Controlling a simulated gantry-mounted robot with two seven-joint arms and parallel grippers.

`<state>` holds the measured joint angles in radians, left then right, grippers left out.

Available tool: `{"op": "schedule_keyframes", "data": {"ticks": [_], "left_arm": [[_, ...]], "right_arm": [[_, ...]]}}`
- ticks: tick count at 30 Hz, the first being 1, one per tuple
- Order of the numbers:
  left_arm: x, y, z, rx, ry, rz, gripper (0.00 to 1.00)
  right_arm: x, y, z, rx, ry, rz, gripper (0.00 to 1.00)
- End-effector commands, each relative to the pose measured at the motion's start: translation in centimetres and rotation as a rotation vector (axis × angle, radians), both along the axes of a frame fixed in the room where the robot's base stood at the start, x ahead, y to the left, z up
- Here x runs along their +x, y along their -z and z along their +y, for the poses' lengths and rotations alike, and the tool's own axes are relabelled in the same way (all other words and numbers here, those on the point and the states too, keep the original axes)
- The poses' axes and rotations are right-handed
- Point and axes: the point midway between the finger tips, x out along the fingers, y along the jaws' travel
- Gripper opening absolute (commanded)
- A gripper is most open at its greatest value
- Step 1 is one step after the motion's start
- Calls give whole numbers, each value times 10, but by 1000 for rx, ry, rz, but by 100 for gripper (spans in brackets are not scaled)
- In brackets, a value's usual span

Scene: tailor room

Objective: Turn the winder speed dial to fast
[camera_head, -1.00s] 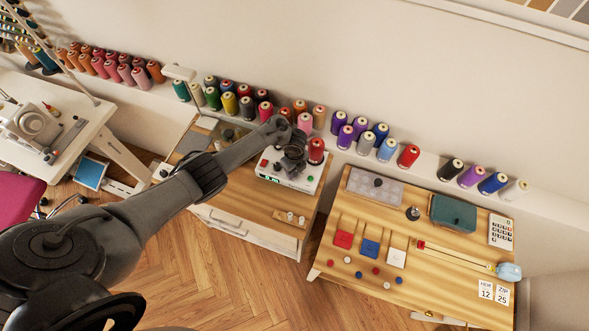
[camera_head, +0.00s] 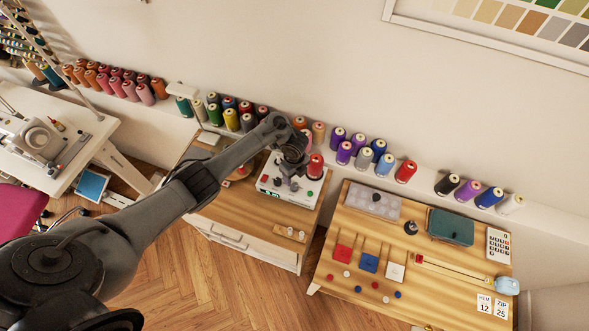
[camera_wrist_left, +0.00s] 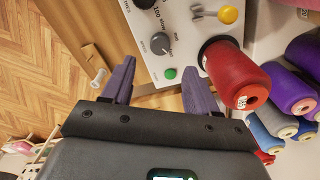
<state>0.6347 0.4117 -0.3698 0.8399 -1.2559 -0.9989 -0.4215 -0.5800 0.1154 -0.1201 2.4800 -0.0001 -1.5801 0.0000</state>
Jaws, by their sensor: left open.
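The winder (camera_head: 265,183) is a white box with a dark display, under a red thread spool (camera_head: 315,166), on the wooden cabinet. In the left wrist view its panel shows a grey speed dial (camera_wrist_left: 160,43) with a light pointer mark and printing around it, partly unreadable. A green button (camera_wrist_left: 170,73) sits below the dial and a yellow knob (camera_wrist_left: 228,14) to the upper right. My left gripper (camera_head: 288,185) is over the winder's front; in the wrist view its open fingers (camera_wrist_left: 158,75) sit apart, with the dial beyond the gap, and nothing held. The right gripper is not visible.
The red spool (camera_wrist_left: 235,75) stands close beside the right finger in the wrist view. Several spools line the wall ledge behind the winder.

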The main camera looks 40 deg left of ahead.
Motion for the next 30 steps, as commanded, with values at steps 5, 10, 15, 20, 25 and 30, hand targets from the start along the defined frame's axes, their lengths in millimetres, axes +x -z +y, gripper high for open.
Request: {"op": "schedule_keyframes", "data": {"ticks": [5, 10, 15, 20, 25, 30], "left_arm": [[0, -21, 0, 0, 1, -1, 59], [0, -28, 0, 0, 0, 0, 59], [0, -28, 0, 0, 0, 0, 59], [0, -28, 0, 0, 0, 0, 59], [-4, -25, 0, 0, 0, 8, 59], [-39, 2, -4, -4, 4, 73, 59]], "right_arm": [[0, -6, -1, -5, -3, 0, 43], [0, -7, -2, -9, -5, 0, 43], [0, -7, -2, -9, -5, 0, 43], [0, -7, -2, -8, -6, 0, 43], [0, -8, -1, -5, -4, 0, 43], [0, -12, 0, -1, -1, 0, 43]]}}
